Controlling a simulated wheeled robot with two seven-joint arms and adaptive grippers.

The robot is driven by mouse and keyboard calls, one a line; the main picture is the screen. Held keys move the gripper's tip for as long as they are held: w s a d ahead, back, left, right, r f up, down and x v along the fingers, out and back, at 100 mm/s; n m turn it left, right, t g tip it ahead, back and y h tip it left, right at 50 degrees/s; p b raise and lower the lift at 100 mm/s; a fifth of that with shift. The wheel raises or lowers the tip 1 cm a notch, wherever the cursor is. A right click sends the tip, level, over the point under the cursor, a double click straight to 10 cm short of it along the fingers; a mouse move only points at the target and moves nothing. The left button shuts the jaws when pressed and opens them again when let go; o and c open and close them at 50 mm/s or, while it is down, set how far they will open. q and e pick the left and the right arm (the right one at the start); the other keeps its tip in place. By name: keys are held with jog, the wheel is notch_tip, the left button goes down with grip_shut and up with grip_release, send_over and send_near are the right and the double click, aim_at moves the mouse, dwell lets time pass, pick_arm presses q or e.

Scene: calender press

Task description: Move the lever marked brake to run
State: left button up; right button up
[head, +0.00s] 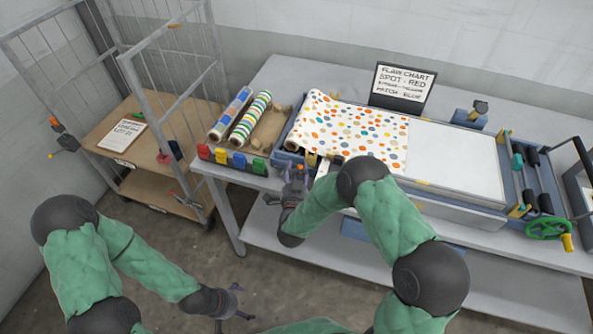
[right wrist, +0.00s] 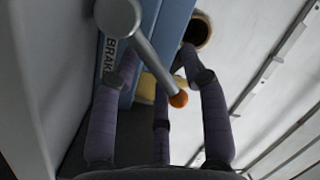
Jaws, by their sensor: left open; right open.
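The brake lever (right wrist: 150,58) is a grey bar with an orange tip (right wrist: 178,99). In the right wrist view it slants down and right from a round pivot. A label reading "BRAK", its end cut off, is on the blue panel (right wrist: 155,30) beside it. My right gripper (right wrist: 165,78) is open, its fingers on both sides of the orange tip; I cannot tell whether they touch it. In the head view my right gripper (head: 296,183) is at the left front of the press (head: 460,155). My left gripper (head: 230,302) is open and empty, low over the floor.
Patterned rolls (head: 250,118) lie on the table left of the spotted sheet (head: 350,130). Coloured blocks (head: 222,157) line the table's front edge. A green handwheel (head: 548,228) is at the right. A wire cart (head: 130,145) stands left. A flaw chart (head: 401,88) stands behind.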

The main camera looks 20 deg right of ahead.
grip_shut()
